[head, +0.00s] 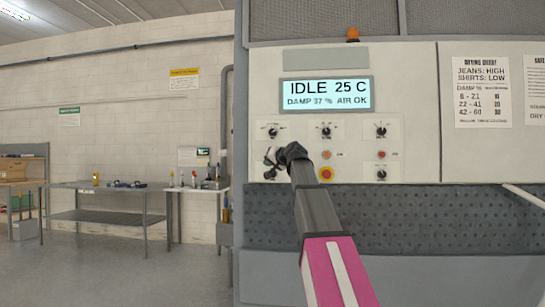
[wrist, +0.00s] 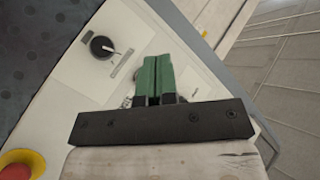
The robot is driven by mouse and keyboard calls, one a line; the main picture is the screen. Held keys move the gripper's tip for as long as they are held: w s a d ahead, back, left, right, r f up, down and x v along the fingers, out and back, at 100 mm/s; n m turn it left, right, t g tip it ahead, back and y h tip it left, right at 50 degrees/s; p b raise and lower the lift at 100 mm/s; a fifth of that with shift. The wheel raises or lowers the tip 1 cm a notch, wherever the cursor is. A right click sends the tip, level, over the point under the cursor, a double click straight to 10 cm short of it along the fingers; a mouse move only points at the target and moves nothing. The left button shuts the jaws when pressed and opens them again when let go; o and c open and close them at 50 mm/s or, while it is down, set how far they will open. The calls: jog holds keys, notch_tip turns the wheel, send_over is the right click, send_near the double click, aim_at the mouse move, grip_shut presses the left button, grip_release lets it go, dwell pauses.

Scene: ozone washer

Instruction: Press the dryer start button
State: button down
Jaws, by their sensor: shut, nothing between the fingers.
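The dryer's control panel (head: 415,105) faces me in the head view, with knobs and small buttons on it. I cannot read which one is the start button; the left column's middle spot is hidden behind my gripper (head: 270,160). My gripper is at the left column, below the top left knob (head: 272,132). In the wrist view its green fingers (wrist: 155,70) are shut with nothing between them, pointing at a pale panel plate. I cannot tell whether the tips touch it.
A red and yellow emergency stop (head: 326,174) is right of my gripper; it also shows in the wrist view (wrist: 18,165). The display (head: 326,94) reads IDLE 25 C, DAMP 37 %, AIR OK. A pale rod (head: 525,196) sticks out at right. Metal tables (head: 110,188) stand at left.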

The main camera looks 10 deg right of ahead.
notch_tip(320, 180, up, 2)
jog(key=shift+s+r, duration=0.15)
jog(key=shift+r, duration=0.05)
jog(key=w+d, duration=0.2)
jog(key=w, duration=0.6)
jog(key=shift+w+d, duration=0.2)
jog(key=shift+d, duration=0.2)
dwell(2.1)
jog(key=shift+w+d, duration=0.15)
jog(key=shift+w, duration=0.25)
jog(key=shift+w+d, duration=0.15)
jog(key=shift+w, duration=0.3)
dwell(0.8)
jog(key=shift+s, duration=0.1)
jog(key=shift+s+a, duration=0.3)
jog(key=shift+s, duration=0.45)
